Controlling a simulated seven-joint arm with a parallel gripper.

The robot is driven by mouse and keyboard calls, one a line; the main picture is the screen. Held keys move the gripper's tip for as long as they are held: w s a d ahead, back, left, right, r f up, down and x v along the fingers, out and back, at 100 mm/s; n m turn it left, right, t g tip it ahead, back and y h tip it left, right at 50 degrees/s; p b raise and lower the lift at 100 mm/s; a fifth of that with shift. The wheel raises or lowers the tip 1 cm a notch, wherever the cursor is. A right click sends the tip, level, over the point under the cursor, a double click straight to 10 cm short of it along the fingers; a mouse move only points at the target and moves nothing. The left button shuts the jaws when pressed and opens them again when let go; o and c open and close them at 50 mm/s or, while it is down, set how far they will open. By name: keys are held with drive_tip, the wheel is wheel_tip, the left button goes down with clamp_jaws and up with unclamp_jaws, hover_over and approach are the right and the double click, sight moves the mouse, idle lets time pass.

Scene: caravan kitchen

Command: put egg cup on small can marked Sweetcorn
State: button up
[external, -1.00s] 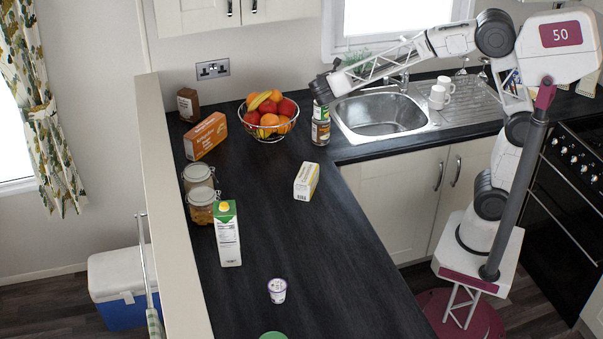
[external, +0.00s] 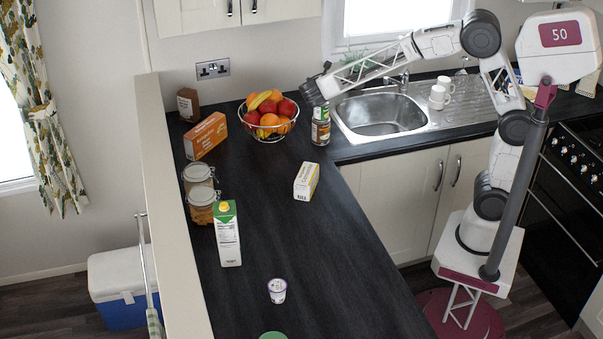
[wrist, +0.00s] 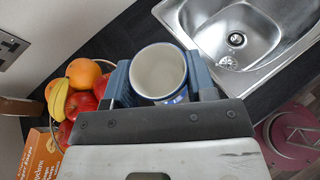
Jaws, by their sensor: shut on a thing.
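The egg cup (wrist: 158,72), white inside with a blue rim, sits between the two fingers of my gripper (external: 312,96) in the wrist view. My gripper is shut on it, and the cup's open top faces the camera. In the external view the cup cannot be made out at my gripper's dark end. A small green-and-white can (external: 321,114) stands on a darker can (external: 320,133) near the sink corner. My gripper is just above and left of this stack. The can labels are too small to read, and the wrist view does not clearly show the cans.
A wire fruit bowl (external: 268,132) is close left of the cans, and the sink (external: 380,116) is right.

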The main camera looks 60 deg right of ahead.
drive_tip(key=shift+f, duration=0.85)
drive_tip(key=o, duration=0.9)
drive_tip(key=shift+f, duration=0.1)
drive_tip(key=shift+o, duration=0.2)
drive_tip(key=v, duration=1.2)
drive_tip(key=shift+r, duration=0.2)
